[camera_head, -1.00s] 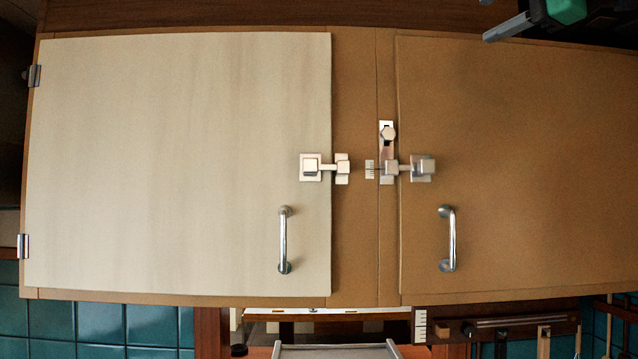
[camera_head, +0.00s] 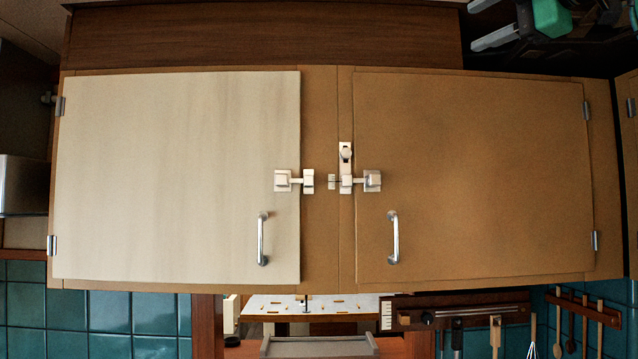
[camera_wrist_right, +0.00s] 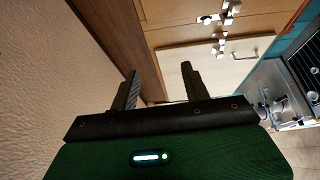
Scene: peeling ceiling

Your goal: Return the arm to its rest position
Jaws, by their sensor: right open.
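My right gripper (camera_head: 500,28) is at the top right of the head view, high beside the cabinet's upper edge and apart from it. In the right wrist view its two dark fingers (camera_wrist_right: 158,88) stand apart with nothing between them. A wall cabinet fills the middle of the head view, with a pale left door (camera_head: 180,170) and a brown right door (camera_head: 470,170), both shut. Each door has a metal bar handle, the left one (camera_head: 262,238) and the right one (camera_head: 393,238). Metal latches (camera_head: 294,181) sit between the doors. My left gripper is not in view.
A dark wooden panel (camera_head: 260,38) runs above the cabinet. Below are green tiles (camera_head: 110,310), a grey tray-like object (camera_head: 318,346) and a rail with hanging utensils (camera_head: 470,312). The right wrist view shows a stove (camera_wrist_right: 305,75) at the right.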

